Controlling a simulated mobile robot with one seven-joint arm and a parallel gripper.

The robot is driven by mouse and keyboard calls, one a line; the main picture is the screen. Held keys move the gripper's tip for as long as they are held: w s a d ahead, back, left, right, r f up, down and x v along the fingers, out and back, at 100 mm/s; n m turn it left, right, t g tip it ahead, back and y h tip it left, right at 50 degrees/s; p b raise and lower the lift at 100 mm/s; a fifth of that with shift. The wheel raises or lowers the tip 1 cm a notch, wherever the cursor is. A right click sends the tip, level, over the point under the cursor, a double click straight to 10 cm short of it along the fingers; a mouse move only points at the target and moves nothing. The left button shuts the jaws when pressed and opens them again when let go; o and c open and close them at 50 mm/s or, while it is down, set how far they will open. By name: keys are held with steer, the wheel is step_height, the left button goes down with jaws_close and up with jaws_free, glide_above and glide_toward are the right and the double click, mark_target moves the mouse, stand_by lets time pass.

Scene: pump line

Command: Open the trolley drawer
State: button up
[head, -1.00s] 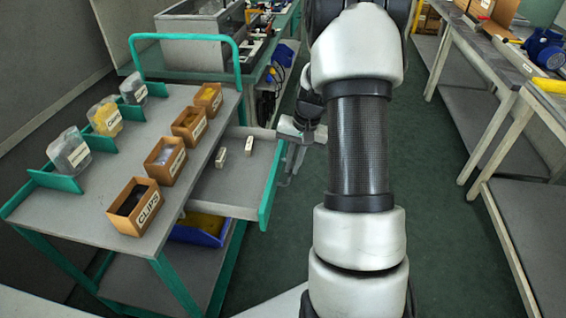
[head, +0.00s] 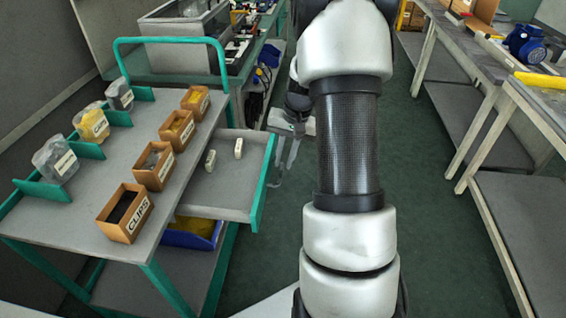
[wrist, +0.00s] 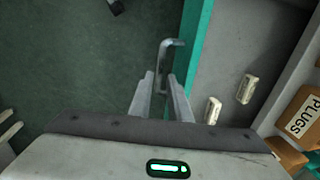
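The trolley drawer (head: 225,200) is pulled out from the right side of the grey trolley (head: 100,215). Its grey floor and teal front (head: 265,180) show, and two small white labelled items (head: 211,160) lie inside. In the wrist view the drawer front (wrist: 192,55) runs beside a bent grey handle (wrist: 166,58). My gripper (wrist: 161,77) is at this handle, with one finger on each side of the bar. A small gap shows between fingers and bar, so the fingers look open. In the head view my gripper (head: 282,165) is just outside the drawer front.
Several bins, such as the CLIPS bin (head: 126,212), and clear jars (head: 55,160) stand on the trolley top. A blue bin (head: 195,232) sits on the shelf below. Workbenches (head: 510,110) line the right side. Green floor (head: 430,220) is clear between.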

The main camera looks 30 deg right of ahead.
step_height(320, 180, up, 15)
steer(key=s+d+p, duration=0.1)
steer(key=d+p, duration=0.1)
steer(key=p, duration=0.1)
steer(key=shift+s+f, duration=0.2)
steer(key=shift+s, duration=0.1)
steer(key=s+a+r+n+t+h+p, duration=0.1)
steer(key=s+a+r+n, duration=0.3)
steer(key=a, duration=0.3)
steer(key=s+a+r+n+t, duration=0.1)
steer(key=s+a+r, duration=0.3)
steer(key=a+r, duration=0.35)
steer(key=s+a+n+t+b, duration=0.15)
steer(key=s+a, duration=0.45)
steer(key=s, duration=0.6)
step_height(320, 180, up, 18)
steer(key=p, duration=1.8)
steer(key=shift+d+n+t+h, duration=0.25)
steer(key=shift+n+t+h, duration=0.05)
steer(key=shift+n+t, duration=0.15)
steer(key=shift+f, duration=0.1)
